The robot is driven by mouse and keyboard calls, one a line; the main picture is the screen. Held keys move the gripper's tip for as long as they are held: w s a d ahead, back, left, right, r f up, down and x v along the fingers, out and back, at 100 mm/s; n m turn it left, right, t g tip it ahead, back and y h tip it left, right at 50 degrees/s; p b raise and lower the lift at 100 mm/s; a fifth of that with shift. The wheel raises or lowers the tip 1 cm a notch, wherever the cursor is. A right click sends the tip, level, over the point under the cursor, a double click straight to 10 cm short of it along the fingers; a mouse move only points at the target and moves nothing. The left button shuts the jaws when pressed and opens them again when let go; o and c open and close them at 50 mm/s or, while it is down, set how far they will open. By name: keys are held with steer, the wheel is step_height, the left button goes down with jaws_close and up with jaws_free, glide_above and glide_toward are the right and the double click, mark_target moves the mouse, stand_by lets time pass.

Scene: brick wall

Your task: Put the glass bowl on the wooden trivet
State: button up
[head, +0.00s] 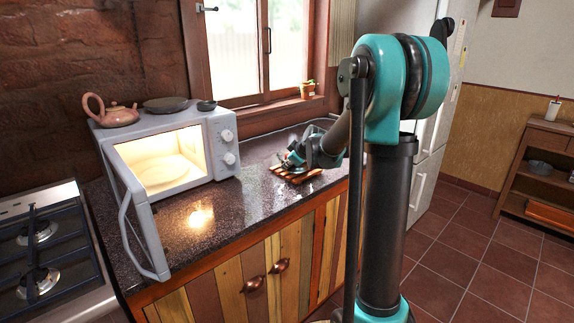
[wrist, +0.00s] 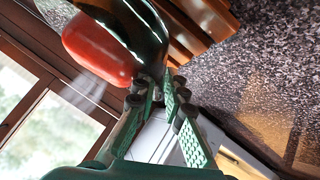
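The wooden trivet (head: 305,176) lies on the dark counter right of the microwave; its slats (wrist: 205,20) show at the top of the wrist view. The glass bowl (head: 291,163) is over the trivet, largely hidden by my gripper. In the wrist view the dark, shiny glass bowl (wrist: 150,28) appears tilted in the picture, with a smooth red thing (wrist: 95,48) in or behind it. My gripper (head: 300,155) is low over the trivet. Its green fingertips (wrist: 160,88) are close together at the bowl's edge. Whether they press on the glass is unclear.
The microwave (head: 222,132) stands left with its door (head: 140,225) open over the counter. A teapot (head: 115,115) and dark dishes are on top. A potted plant (head: 307,90) sits on the sill. The counter (head: 225,205) is clear between microwave and trivet.

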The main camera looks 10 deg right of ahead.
steer(key=shift+o, duration=1.1)
steer(key=v, duration=1.2)
steer(key=s+d+f+m+g+h, duration=0.1)
steer(key=s+f+m, duration=0.2)
steer(key=s+f, duration=0.4)
steer(key=s+d+f+m+g+h, duration=0.1)
steer(key=s+f+m, duration=0.3)
steer(key=s, duration=1)
steer(key=s+d+f+m+g+h, duration=0.2)
steer(key=s+f+m, duration=0.2)
steer(key=s+f, duration=0.6)
steer(key=shift+s+d+f+g, duration=0.15)
steer(key=shift+s+f+g, duration=0.1)
steer(key=shift+f+g, duration=0.2)
